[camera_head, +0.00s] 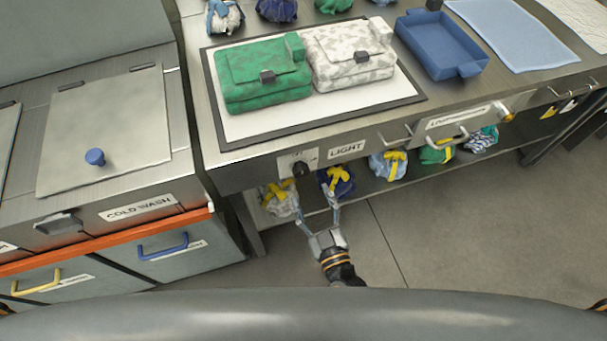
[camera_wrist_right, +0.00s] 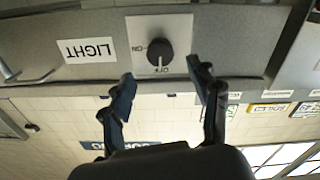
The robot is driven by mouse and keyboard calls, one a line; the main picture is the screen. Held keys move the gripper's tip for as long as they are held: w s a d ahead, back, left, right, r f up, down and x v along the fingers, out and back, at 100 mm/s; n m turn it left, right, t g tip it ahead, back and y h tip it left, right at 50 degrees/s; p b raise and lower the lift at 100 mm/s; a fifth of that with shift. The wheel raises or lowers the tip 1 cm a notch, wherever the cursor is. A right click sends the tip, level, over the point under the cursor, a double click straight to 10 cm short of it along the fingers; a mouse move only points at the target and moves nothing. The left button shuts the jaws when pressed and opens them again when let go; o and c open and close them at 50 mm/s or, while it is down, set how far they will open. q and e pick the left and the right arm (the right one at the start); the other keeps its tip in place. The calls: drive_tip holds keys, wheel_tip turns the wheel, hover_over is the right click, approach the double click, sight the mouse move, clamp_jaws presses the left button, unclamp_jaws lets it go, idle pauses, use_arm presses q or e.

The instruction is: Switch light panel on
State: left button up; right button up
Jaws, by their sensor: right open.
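The black rotary knob (camera_head: 301,169) sits on a pale plate on the bench's front edge, left of the LIGHT label (camera_head: 346,149). In the upside-down right wrist view the knob (camera_wrist_right: 160,52) has its white mark toward OFF; ON is at its left side. The light panel (camera_head: 245,131) is a white surface in a dark frame on the bench top. My right gripper (camera_head: 317,209) is open and empty, just in front of and below the knob, apart from it. Its fingertips (camera_wrist_right: 161,76) show on either side below the knob in the wrist view. My left gripper is not in view.
A green bag (camera_head: 262,85) and a white patterned bag (camera_head: 345,65) lie on the panel. A blue tray (camera_head: 440,50) stands right of it. Several bundles with yellow ties rest on the shelf below. The COLD WASH unit (camera_head: 110,130) is at left.

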sight(302, 175)
drive_tip(key=x, duration=0.6)
drive_tip(key=shift+w+a, duration=0.1)
drive_tip(key=shift+w, duration=0.3)
drive_tip(key=c, duration=1.2)
